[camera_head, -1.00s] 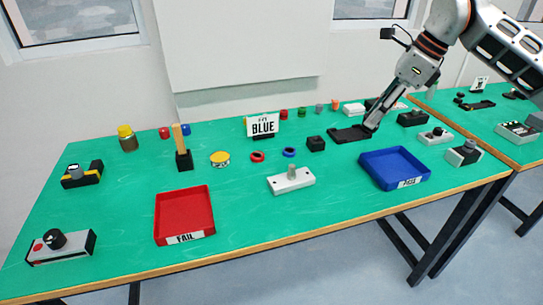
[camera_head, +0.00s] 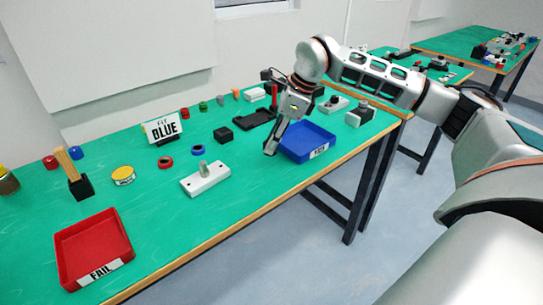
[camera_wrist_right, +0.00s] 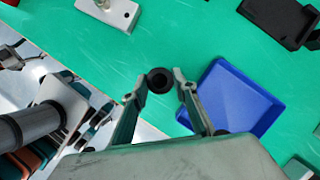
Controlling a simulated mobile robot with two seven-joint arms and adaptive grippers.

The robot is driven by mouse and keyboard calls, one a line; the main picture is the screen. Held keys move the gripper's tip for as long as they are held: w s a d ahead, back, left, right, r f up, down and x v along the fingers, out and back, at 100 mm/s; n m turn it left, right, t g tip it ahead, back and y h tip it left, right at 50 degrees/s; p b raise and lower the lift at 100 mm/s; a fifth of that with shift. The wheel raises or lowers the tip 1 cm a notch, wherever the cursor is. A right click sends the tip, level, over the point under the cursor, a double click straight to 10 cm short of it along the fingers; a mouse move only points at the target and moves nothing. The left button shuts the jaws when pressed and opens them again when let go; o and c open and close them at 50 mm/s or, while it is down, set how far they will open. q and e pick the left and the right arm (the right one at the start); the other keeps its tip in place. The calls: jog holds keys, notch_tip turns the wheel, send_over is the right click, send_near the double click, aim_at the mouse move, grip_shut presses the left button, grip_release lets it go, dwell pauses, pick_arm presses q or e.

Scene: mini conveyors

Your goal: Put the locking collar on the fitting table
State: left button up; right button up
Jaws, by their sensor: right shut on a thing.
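My right gripper (camera_head: 270,151) reaches down just left of the blue tray in the head view. In the right wrist view the gripper (camera_wrist_right: 160,84) is shut on a small round black ring with a dark centre (camera_wrist_right: 159,81), which I take for the locking collar. My left gripper is out of view.
A blue tray (camera_head: 320,158) stands beside the gripper. A white block with a peg (camera_head: 204,184) is to its left. A red "FAIL" tray (camera_head: 70,268) is nearer. A red ring (camera_head: 165,163) and blue ring (camera_head: 197,150) lie near the sign. A black tray (camera_head: 245,132) is behind.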

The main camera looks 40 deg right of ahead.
jog(key=shift+f, duration=0.45)
notch_tip(320, 180, down, 4)
jog(key=shift+f+b, duration=0.1)
jog(key=shift+b, duration=0.2)
jog(key=o, duration=1.1)
